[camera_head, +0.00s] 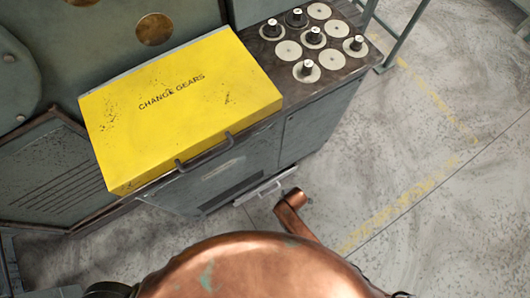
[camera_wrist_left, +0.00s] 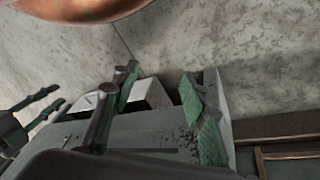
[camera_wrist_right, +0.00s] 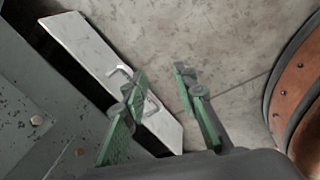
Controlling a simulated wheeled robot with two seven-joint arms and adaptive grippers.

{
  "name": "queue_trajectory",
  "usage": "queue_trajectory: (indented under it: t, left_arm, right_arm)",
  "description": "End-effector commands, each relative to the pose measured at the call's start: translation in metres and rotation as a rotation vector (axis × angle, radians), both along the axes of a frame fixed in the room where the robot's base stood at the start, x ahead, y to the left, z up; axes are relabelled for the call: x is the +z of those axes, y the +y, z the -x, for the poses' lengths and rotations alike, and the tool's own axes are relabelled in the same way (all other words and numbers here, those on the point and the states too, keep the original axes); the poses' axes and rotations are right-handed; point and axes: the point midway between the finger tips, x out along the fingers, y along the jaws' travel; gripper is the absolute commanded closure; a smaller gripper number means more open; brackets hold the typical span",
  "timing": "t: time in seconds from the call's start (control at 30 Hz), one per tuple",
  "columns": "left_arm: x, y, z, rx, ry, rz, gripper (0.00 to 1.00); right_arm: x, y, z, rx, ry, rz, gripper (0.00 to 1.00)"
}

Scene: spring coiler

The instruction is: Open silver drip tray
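The silver drip tray (camera_head: 263,190) sits low on the front of the grey-green cabinet, with a small handle on its front. In the right wrist view the tray (camera_wrist_right: 85,50) runs diagonally as a pale strip, with a dark gap between it and the cabinet. Its bent handle (camera_wrist_right: 122,72) shows just beyond my right gripper's left finger. My right gripper (camera_wrist_right: 160,95) is open; its left finger overlaps the tray and its right finger is over the floor. My left gripper (camera_wrist_left: 158,95) is open, with a pale block-like part, unclear to me, between its fingers. The head view shows neither gripper's fingers.
A yellow box marked CHANGE GEARS (camera_head: 180,105) with a grey handle (camera_head: 205,152) sits above the cabinet. Several gears and discs lie on the dark top (camera_head: 330,75) beside it. The concrete floor (camera_head: 440,150) to the right is clear.

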Motion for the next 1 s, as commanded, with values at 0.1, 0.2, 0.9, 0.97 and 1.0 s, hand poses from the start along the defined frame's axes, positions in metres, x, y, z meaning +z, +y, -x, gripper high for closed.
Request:
queue_trajectory:
  t: [0.1, 0.2, 0.9, 0.97, 1.0]
  left_arm:
    - [0.009, -0.006, -0.01, 0.006, -0.008, 0.025, 0.6]
    - [0.024, -0.009, -0.017, 0.006, -0.021, 0.039, 0.6]
    - [-0.017, -0.024, -0.051, 0.036, -0.249, 0.089, 0.6]
    - [-0.024, -0.022, -0.052, 0.034, -0.273, 0.085, 0.6]
    - [-0.027, -0.021, -0.052, 0.033, -0.289, 0.081, 0.6]
  right_arm:
    - [-0.011, 0.033, -0.016, 0.184, -0.01, 0.02, 0.73]
    - [-0.005, 0.05, -0.026, 0.29, -0.021, 0.037, 0.73]
    - [-0.049, 0.068, -0.039, 0.376, -0.03, 0.05, 0.73]
    - [-0.055, 0.068, -0.04, 0.376, -0.031, 0.051, 0.73]
    - [-0.058, 0.069, -0.041, 0.376, -0.031, 0.051, 0.73]
